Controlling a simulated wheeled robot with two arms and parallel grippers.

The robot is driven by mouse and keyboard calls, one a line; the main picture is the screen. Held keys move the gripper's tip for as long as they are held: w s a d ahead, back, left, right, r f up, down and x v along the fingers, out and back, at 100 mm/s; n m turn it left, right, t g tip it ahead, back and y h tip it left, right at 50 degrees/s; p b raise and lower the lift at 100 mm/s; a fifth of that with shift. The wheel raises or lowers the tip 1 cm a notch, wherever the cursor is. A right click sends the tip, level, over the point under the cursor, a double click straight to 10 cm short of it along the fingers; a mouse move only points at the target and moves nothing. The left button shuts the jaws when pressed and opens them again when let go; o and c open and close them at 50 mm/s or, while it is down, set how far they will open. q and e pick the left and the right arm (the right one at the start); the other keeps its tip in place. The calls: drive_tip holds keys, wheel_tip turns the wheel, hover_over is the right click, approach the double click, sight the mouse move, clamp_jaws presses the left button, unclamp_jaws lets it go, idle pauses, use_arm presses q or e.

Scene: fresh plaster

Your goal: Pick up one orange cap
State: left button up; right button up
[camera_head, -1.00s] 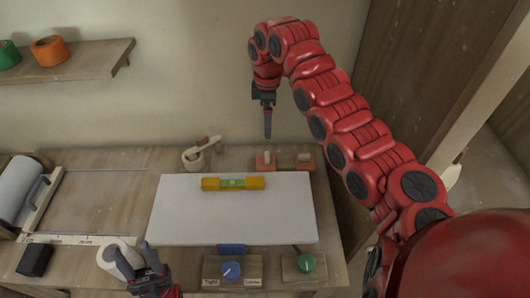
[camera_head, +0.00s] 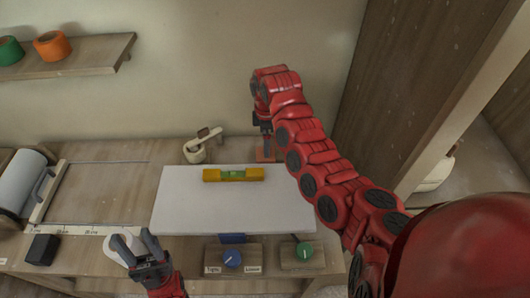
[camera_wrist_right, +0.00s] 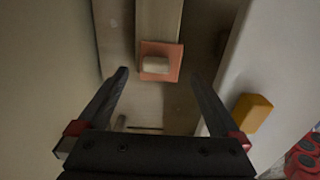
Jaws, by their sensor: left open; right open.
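An orange cap (camera_wrist_right: 160,49), a flat square with a pale peg on it, lies in the right wrist view just beyond my right gripper (camera_wrist_right: 159,75). The gripper's fingers are open and point toward it, apart from it. My left gripper (camera_head: 132,236) is open and empty at the front left, by a white roll (camera_head: 119,249).
A white board (camera_head: 190,210) lies on the wooden bench with a yellow level (camera_head: 233,174) on it. Two knobs, blue (camera_head: 232,258) and green (camera_head: 304,250), sit in front. A tape dispenser (camera_head: 195,150) is left of the cap. A shelf (camera_head: 75,61) holds tape rolls.

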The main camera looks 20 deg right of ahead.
drive_tip(key=f, duration=0.1)
drive_tip(key=f+p, duration=0.2)
drive_tip(key=f, duration=0.1)
drive_tip(key=shift+a, duration=0.25)
drive_tip(key=shift+f, duration=0.35)
drive_tip(key=c, duration=1.4)
